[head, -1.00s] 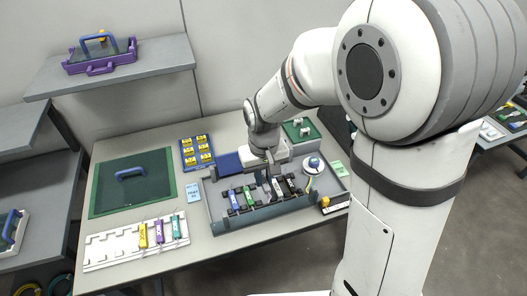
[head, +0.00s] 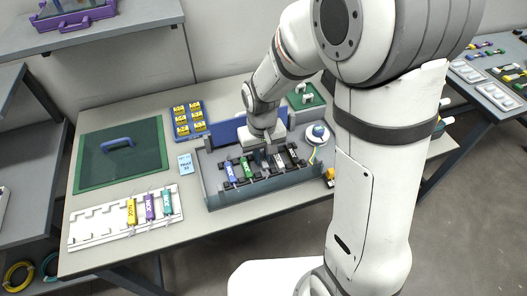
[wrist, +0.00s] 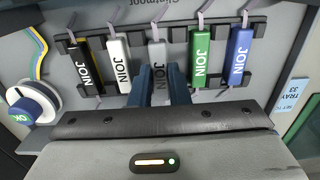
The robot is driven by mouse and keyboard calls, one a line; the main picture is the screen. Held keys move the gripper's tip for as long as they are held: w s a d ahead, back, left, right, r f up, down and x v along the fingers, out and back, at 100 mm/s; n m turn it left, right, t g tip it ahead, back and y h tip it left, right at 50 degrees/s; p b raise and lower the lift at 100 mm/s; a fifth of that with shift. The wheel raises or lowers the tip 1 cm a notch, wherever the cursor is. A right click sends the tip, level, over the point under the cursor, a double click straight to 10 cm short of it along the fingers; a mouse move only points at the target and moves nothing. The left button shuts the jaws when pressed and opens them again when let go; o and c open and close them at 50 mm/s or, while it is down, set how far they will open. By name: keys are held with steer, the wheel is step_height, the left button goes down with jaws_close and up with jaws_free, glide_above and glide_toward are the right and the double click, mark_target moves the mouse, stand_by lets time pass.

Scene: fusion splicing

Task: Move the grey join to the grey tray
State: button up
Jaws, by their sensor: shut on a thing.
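The grey join (wrist: 157,58) stands in the middle of a row in the wrist view, between a white join (wrist: 118,62) and a green join (wrist: 201,55). My gripper (wrist: 164,82) has its blue fingers shut on the near end of the grey join, which is still in line with the others. In the head view my gripper (head: 263,154) is over the middle of the grey fixture (head: 212,197), and its wrist partly hides the grey join. I cannot tell which tray is the grey one; pale trays (head: 496,96) lie on the right table.
Blue (wrist: 240,54) and black (wrist: 88,66) joins end the row. A round device with a blue top (head: 318,131) stands at the fixture's right. A white tray (head: 90,232) with yellow, purple and teal joins lies left. A green mat (head: 95,165) is behind it.

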steer(key=shift+s+f+b, duration=0.1)
steer(key=shift+f+b, duration=0.5)
steer(key=shift+f, duration=0.3)
steer(key=o, duration=0.8)
steer(key=shift+r, duration=0.1)
steer(key=shift+o, duration=0.2)
steer(key=shift+r, duration=0.1)
step_height(320, 180, up, 6)
steer(key=shift+r+p, duration=0.15)
steer(key=shift+p, duration=0.2)
steer(key=shift+r, duration=0.65)
steer(key=shift+d+r, duration=0.15)
steer(key=s+d+r+m+t+p, duration=0.2)
steer(key=s+d+r+m+p, duration=0.1)
steer(key=s+d+r, duration=0.7)
steer(key=shift+s+d+t, duration=0.3)
steer(key=shift+s+d, duration=0.75)
steer(key=shift+d, duration=0.15)
